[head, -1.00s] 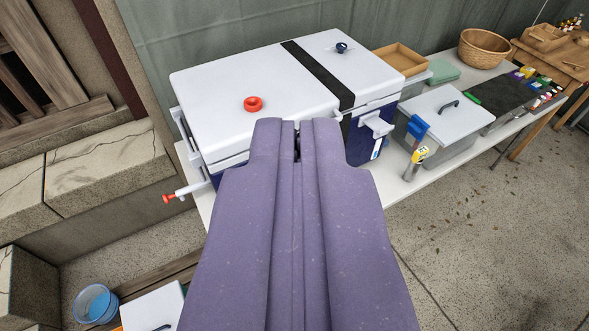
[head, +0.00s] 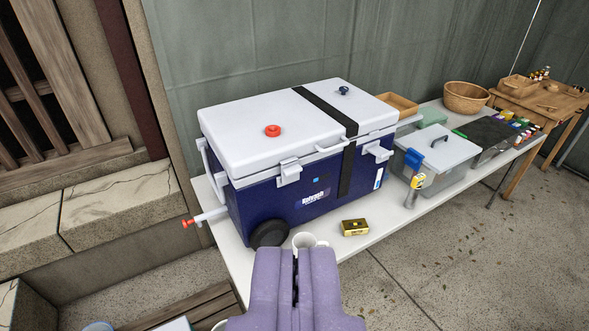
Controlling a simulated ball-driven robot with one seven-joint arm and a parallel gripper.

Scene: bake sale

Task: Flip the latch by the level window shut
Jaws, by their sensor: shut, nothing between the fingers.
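A dark blue cooler (head: 250,205) with a white lid (head: 270,125) stands on the white table. A white latch (head: 378,151) at the right of its front juts outward, close above a narrow white-and-blue upright strip (head: 379,177) that looks like the level window. A second white latch (head: 289,172) sits left of the front handle. My purple gripper (head: 296,252) is shut and empty at the bottom middle of the head view, in front of the cooler and apart from both latches.
A white mug (head: 304,241) stands just beyond my gripper, partly hidden, with a gold box (head: 355,227) beside it. A yellow-topped bottle (head: 414,188) and a lidded grey bin (head: 436,151) stand right of the cooler. A black strap (head: 347,172) runs over it; a red-tipped spigot (head: 200,219) sticks out left.

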